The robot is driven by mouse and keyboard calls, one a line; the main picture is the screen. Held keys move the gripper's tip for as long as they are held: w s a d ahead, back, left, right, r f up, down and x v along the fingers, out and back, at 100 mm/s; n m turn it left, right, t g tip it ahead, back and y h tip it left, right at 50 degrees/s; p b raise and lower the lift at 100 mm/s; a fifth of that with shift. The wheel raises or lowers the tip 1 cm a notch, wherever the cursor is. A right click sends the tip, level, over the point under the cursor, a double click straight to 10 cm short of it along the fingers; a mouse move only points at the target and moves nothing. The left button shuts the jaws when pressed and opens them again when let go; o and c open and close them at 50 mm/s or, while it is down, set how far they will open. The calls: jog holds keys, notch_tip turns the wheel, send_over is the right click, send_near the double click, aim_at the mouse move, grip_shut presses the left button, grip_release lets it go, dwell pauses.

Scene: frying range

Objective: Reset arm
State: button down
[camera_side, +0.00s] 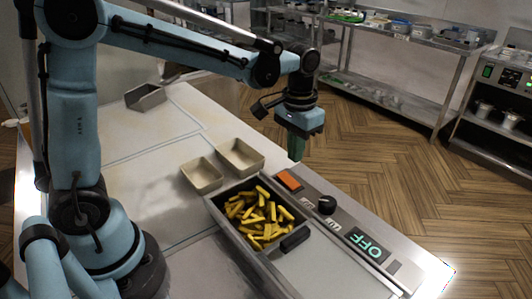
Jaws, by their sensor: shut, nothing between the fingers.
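My blue arm reaches from the left over the work table. My gripper (296,147) points down above the far right edge of the table, beyond the tan trays. Its greenish fingers are together with nothing between them. It is apart from the fryer basket (216,212), which holds several yellow fries (262,215) and sits in the fryer at the front right.
Two empty tan trays (203,177) (240,156) stand behind the basket. The fryer panel has an orange switch (288,180), a black knob (327,204) and a display (368,246) reading OFF. A metal holder (145,96) is at the back left. The table's middle is clear.

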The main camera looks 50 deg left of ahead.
jog(key=s+a+r+t, duration=0.2)
jog(key=s+t, duration=0.5)
jog(key=s, duration=0.4)
jog(key=shift+a+r, duration=0.35)
jog(key=shift+a, duration=0.35)
dwell(0.4)
